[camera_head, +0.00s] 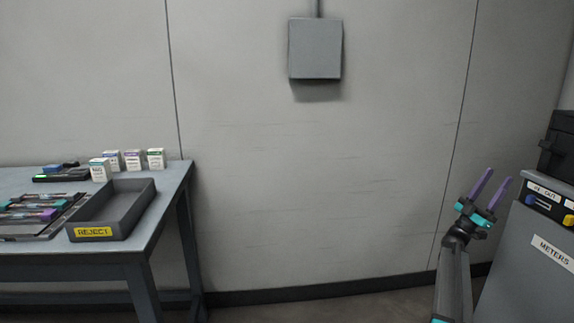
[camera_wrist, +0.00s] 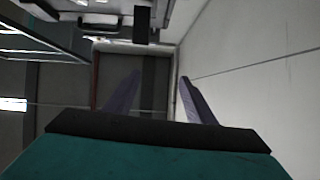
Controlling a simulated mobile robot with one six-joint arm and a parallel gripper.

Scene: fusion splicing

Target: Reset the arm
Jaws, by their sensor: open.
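My gripper (camera_head: 493,180) is at the right in the head view, raised in front of the wall, with its two purple fingers pointing up and spread apart. It is open and nothing shows between the fingers. In the wrist view, my gripper (camera_wrist: 158,85) shows both fingers apart with an empty gap. My dark arm comes up from the bottom edge in the head view.
A grey cabinet (camera_head: 525,270) labelled METERS stands close to the right of my gripper, with a black case on top. At left, a table (camera_head: 165,185) holds a REJECT tray (camera_head: 125,215), several small boxes and a rack. A wall box (camera_head: 315,48) hangs above clear space.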

